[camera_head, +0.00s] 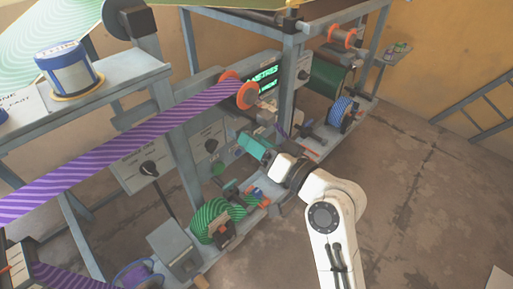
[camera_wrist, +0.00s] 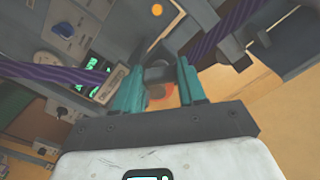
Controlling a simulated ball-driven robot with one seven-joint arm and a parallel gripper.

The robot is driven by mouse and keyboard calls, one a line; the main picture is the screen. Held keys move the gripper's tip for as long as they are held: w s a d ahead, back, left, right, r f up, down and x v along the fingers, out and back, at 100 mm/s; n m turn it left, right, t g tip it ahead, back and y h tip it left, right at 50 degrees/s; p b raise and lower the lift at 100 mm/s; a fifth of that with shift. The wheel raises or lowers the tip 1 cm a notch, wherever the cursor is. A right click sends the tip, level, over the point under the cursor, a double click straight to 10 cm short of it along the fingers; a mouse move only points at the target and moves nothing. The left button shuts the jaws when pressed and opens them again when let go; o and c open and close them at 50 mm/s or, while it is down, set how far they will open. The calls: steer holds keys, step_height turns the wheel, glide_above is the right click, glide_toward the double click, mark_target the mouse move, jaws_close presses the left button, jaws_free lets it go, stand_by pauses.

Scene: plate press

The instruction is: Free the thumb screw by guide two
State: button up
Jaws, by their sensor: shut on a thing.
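My gripper (camera_wrist: 160,88) has its two teal fingers closed on a dark grey knob-like piece, the thumb screw (camera_wrist: 158,74), in the wrist view. The fingers hide part of it. An orange round part (camera_wrist: 162,97) shows just behind the screw, between the fingers. In the head view my gripper (camera_head: 257,148) reaches in low among the parts of the press frame, right of the grey upright. The screw is hidden there by the fingers and wrist. I cannot read which guide is marked two.
A purple striped web (camera_head: 130,145) runs down left from an orange-ended roller (camera_head: 247,95). A green striped roll (camera_head: 217,220) sits on the lower rail in front. Open floor (camera_head: 430,190) lies right.

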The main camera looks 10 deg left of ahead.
steer(key=shift+f, duration=0.15)
stand_by(0.4)
steer(key=o, duration=1.1)
steer(key=shift+c, duration=0.2)
steer(key=v, duration=1)
steer(key=shift+s+d, duration=0.3)
